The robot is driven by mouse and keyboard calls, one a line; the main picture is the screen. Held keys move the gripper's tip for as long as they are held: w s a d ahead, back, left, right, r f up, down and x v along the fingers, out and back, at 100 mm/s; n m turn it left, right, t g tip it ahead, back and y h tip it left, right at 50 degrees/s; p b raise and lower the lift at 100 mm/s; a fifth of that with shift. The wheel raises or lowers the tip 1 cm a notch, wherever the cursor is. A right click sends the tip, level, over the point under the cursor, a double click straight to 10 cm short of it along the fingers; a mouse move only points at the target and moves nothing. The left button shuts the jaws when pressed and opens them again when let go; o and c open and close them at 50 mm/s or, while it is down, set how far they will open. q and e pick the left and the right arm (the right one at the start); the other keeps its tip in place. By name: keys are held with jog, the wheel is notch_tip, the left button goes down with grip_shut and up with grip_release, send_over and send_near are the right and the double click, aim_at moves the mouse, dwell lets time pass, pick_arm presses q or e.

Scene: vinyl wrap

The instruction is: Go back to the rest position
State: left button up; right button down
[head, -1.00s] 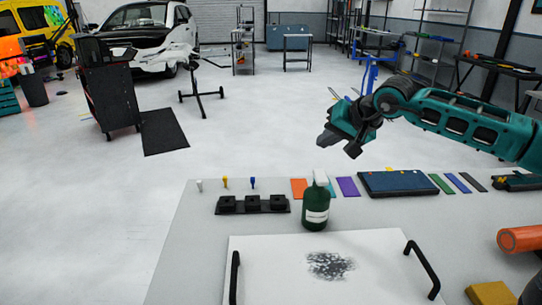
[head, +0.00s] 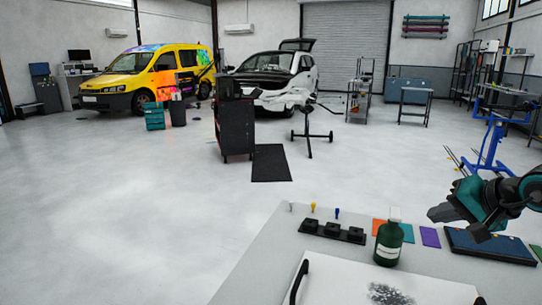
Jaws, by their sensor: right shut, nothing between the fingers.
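My right gripper (head: 458,217) is in the head view at the right edge, above the far side of the table (head: 262,262). It is shut and holds nothing. Its arm comes in from the right and is mostly cut off by the picture edge. My left gripper is not in view.
A green bottle (head: 389,243) stands near a black holder (head: 332,231) on the table. A dark blue case (head: 488,246) lies below my right gripper. A white panel (head: 330,288) with handles is in front. A black cart (head: 235,130) stands on open floor beyond.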

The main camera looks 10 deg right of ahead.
jog(key=a+r+m+t+y, duration=0.2)
jog(key=a+m+t+y, duration=0.55)
jog(key=a+m, duration=1.15)
jog(key=s+d+f+m+g+h, duration=0.2)
jog(key=s+f+m+h, duration=0.35)
jog(key=m, duration=1.05)
jog(key=s+d+f+m+g+h, duration=0.25)
jog(key=f+m+h, duration=0.6)
jog(key=m, duration=0.65)
jog(key=s+a+f+m+g+y, duration=0.25)
jog(key=s+f+m+g, duration=0.3)
jog(key=s, duration=0.35)
jog(key=s+a+f+m+g+y, duration=0.2)
jog(key=s+a+f+m+g, duration=0.15)
jog(key=s+f+m, duration=0.45)
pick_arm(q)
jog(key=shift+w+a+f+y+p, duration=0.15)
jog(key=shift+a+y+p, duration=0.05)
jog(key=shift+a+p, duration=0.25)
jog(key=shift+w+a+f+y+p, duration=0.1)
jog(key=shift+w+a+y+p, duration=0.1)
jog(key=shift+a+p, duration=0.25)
pick_arm(e)
jog(key=w+a+f+n+t+y, duration=0.1)
jog(key=w+a+f+n+t, duration=0.1)
jog(key=w+f+t, duration=0.3)
jog(key=shift+w+a+f+t, duration=0.3)
jog(key=shift+w+t, duration=0.25)
jog(key=shift+t, duration=0.55)
